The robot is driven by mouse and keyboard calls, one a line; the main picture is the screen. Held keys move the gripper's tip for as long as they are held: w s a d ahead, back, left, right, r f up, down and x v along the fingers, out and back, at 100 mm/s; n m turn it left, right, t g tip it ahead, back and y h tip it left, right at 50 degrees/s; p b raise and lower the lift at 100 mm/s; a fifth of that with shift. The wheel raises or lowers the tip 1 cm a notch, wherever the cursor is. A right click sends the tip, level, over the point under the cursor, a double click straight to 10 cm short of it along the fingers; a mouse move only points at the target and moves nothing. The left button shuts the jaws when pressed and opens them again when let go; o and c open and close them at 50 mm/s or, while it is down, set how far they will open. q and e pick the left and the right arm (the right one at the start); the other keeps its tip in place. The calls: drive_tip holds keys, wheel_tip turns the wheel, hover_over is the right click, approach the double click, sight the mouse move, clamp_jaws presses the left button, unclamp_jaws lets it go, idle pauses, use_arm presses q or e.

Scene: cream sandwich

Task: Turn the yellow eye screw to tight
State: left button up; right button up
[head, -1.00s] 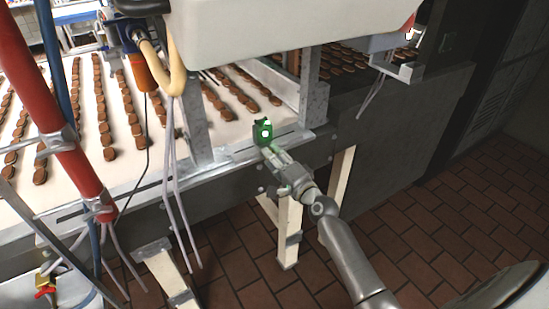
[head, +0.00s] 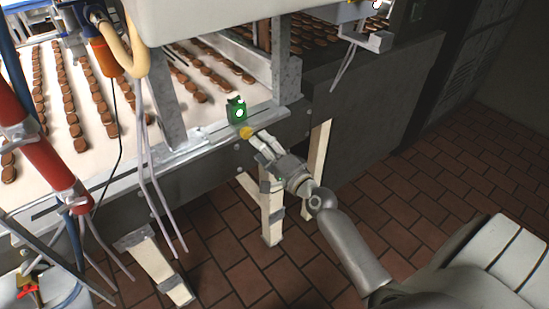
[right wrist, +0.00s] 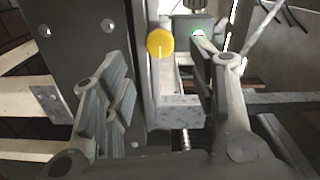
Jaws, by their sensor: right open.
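The yellow eye screw shows as a round yellow knob (head: 246,132) on the conveyor's side rail, just below a small green sensor (head: 237,110) with a lit spot. In the right wrist view the knob (right wrist: 160,43) has a pale line across its face, running roughly up and down. My right gripper (head: 263,148) is open and empty, just below and right of the knob. In the right wrist view my right gripper's fingers (right wrist: 161,78) stand wide apart, with the knob beyond the gap and not touched. My left gripper is not in view.
The conveyor belt (head: 85,165) carries rows of brown biscuits behind the rail. Metal posts (head: 164,110) and hanging grey cables (head: 150,185) stand left of the knob. A red pipe (head: 45,165) is farther left. The tiled floor (head: 440,180) at right is open.

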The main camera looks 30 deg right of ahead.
drive_tip(key=shift+s+d, duration=0.15)
drive_tip(key=shift+s, duration=1.25)
drive_tip(key=shift+s+d, duration=0.1)
drive_tip(key=shift+s, duration=1.25)
drive_tip(key=s+a+f+n+g, duration=0.1)
drive_tip(key=s+f+n+g, duration=0.25)
drive_tip(key=f, duration=0.85)
drive_tip(key=s+a+f+n+g+h, duration=0.1)
drive_tip(key=s+f+n+g, duration=0.3)
drive_tip(key=f, duration=0.9)
drive_tip(key=s+a+f+g, duration=0.15)
drive_tip(key=s+f, duration=0.45)
drive_tip(key=f, duration=0.6)
drive_tip(key=s+a+f+n+g, duration=0.1)
drive_tip(key=s+f+n+g, duration=0.1)
drive_tip(key=s+f, duration=0.4)
drive_tip(key=s+a+f+n+g, duration=0.1)
drive_tip(key=s+f+n+g, duration=0.2)
drive_tip(key=s, duration=1.1)
drive_tip(key=s+a+f+n+g, duration=0.2)
drive_tip(key=s+f+n, duration=0.3)
drive_tip(key=s+f, duration=0.4)
drive_tip(key=shift+s+g+h, duration=0.3)
drive_tip(key=shift+s+g, duration=0.2)
drive_tip(key=shift+s, duration=0.3)
